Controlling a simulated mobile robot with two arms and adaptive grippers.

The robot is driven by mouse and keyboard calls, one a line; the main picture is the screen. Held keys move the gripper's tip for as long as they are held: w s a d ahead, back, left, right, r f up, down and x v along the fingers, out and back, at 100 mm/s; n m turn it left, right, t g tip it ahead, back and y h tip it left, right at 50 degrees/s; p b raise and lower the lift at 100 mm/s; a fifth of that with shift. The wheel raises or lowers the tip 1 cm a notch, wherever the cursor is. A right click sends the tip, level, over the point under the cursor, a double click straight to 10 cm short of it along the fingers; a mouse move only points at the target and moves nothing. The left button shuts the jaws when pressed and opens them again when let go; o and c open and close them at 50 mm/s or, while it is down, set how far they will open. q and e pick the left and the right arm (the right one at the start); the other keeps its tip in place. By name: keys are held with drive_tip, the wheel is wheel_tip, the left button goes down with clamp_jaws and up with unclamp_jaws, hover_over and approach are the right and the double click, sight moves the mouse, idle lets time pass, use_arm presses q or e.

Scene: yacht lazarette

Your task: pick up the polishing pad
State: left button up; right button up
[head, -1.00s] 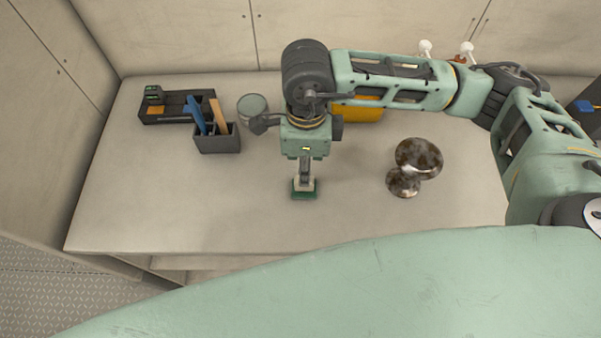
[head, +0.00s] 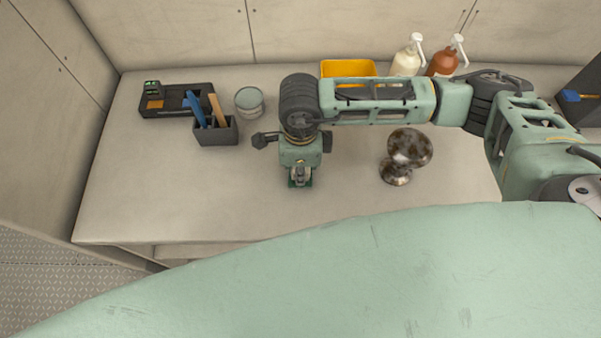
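The polishing pad appears to be the small dark green block (head: 292,184) on the bench top in the middle of the head view. Only its green edges show under my gripper. My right gripper (head: 300,177) comes in from the right and points down. Its fingertips are right over the pad and cover most of it. The view from above does not show whether the fingers are apart or shut on it. My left gripper is not in view.
Left of my gripper stand a dark holder with blue and wooden handles (head: 216,132), a tin (head: 249,101) and a black tray (head: 165,107). A speckled brown knob-like object (head: 409,146) stands right. A yellow bin (head: 346,67) and two pump bottles (head: 441,64) are behind my arm.

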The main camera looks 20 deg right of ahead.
clamp_jaws()
drive_tip(key=shift+r, duration=0.1)
drive_tip(key=shift+r+b, duration=0.45)
drive_tip(key=shift+r, duration=0.1)
wheel_tip(320, 180, up, 3)
drive_tip(key=shift+f+b, duration=0.1)
drive_tip(key=shift+b, duration=0.65)
drive_tip(key=d+r+b, duration=0.2)
drive_tip(key=d+r, duration=0.1)
drive_tip(key=d, duration=0.2)
drive_tip(key=s+d+r+b, duration=0.1)
drive_tip(key=d+r, duration=0.3)
drive_tip(key=d, duration=0.2)
drive_tip(key=shift+d+b, duration=0.3)
drive_tip(key=shift+b, duration=0.05)
drive_tip(key=shift+s, duration=0.1)
